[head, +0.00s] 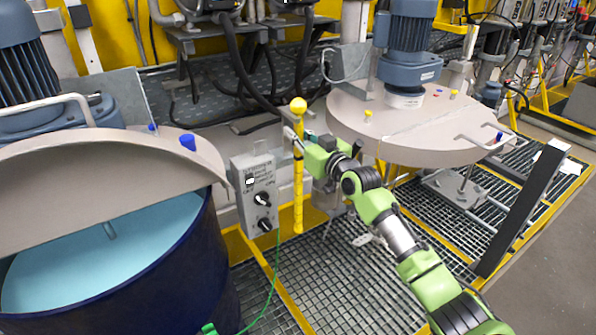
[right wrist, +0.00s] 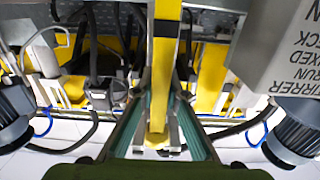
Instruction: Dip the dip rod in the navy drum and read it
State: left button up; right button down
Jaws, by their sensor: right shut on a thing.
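In the right wrist view the yellow rod (right wrist: 163,85) stands between the two fingers (right wrist: 160,120). The navy drum (head: 185,265) stands at the left, with pale blue liquid (head: 120,250) showing under its partly open lid (head: 100,185). The rod is outside this drum, to its right. I cannot read any marks on the rod. My left gripper is not in view.
A grey control box (head: 253,190) with black knobs stands between the navy drum and the rod. A green cable (head: 276,275) runs down over the grating (head: 350,290).

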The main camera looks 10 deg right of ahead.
jog(key=shift+r, duration=0.3)
jog(key=shift+s, duration=0.1)
jog(key=shift+p+v, duration=2.6)
jog(key=shift+v, duration=1.1)
jog(key=shift+p+v, duration=0.55)
jog(key=shift+v, duration=0.75)
